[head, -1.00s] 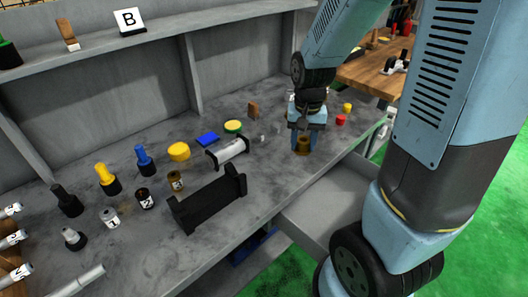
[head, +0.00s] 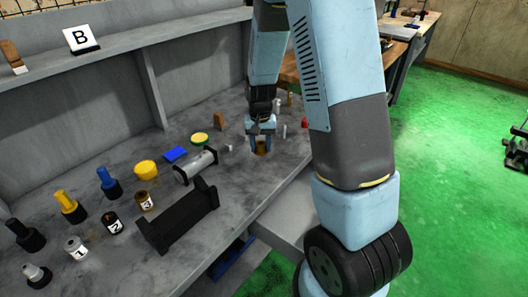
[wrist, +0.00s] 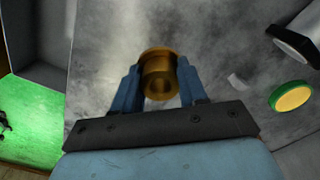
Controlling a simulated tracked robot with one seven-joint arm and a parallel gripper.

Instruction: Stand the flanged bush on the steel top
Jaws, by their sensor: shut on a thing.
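The flanged bush (head: 262,149) is brass-coloured, and my gripper (head: 261,143) is shut on it over the grey steel top (head: 225,185), near the front edge. In the wrist view, the bush (wrist: 160,84) sits between the two blue fingers of my gripper (wrist: 159,76), with its wider flange on the far side and its bore showing. The bush looks about upright and low over the steel top. I cannot tell whether it touches the surface.
A silver roller on a black stand (head: 195,166) and a green-and-yellow disc (head: 200,139) lie left of my gripper. A black cradle (head: 178,216) is nearer. Several numbered pots and coloured-handled tools stand at left.

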